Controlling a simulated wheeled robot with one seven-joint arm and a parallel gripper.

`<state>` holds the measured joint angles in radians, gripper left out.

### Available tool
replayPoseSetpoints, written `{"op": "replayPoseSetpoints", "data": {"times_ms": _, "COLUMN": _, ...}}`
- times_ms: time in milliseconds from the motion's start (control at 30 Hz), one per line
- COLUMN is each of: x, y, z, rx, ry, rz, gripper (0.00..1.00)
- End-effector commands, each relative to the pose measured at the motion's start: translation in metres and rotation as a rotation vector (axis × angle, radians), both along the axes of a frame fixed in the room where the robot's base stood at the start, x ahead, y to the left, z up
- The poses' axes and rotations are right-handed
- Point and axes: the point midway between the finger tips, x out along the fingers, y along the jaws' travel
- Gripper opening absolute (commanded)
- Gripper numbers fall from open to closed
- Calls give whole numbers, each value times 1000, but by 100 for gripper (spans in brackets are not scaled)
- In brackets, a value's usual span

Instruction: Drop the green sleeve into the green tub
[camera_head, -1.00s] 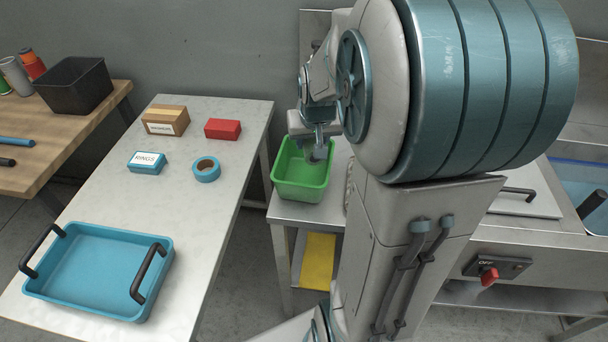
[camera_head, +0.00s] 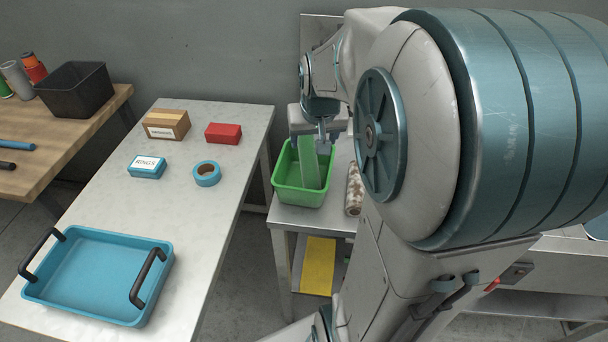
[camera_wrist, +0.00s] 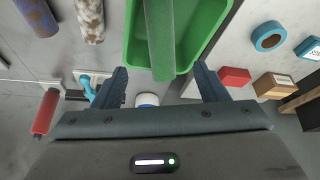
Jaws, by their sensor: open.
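The green tub (camera_head: 283,190) stands on a metal side table beside the white table. The green sleeve (camera_head: 308,160) is long and tilted, with its lower part inside the tub and its upper end just below my gripper (camera_head: 321,138). In the wrist view the sleeve (camera_wrist: 160,38) lies across the tub (camera_wrist: 205,30), its near end at the tub's rim. My gripper (camera_wrist: 160,88) is open there, its fingers wide apart to either side of the sleeve's end and clear of it. I cannot tell whether the sleeve is at rest.
A mottled brown-and-white roll (camera_head: 354,190) lies right of the tub; the wrist view also shows a blue roll (camera_wrist: 38,16) and a red roll (camera_wrist: 46,112). The white table holds a blue tray (camera_head: 95,275), blue tape (camera_head: 207,181) and several boxes.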

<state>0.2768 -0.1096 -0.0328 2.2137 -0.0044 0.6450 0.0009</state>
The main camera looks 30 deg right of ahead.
Motion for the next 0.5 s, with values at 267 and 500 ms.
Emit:
{"op": "replayPoseSetpoints", "data": {"times_ms": 267, "x": -22, "y": 7, "z": 59, "rx": -2, "ry": -7, "rz": 0, "gripper": 67}}
{"op": "replayPoseSetpoints", "data": {"times_ms": 500, "x": -34, "y": 11, "z": 87, "rx": -1, "ry": -3, "rz": 0, "gripper": 67}}
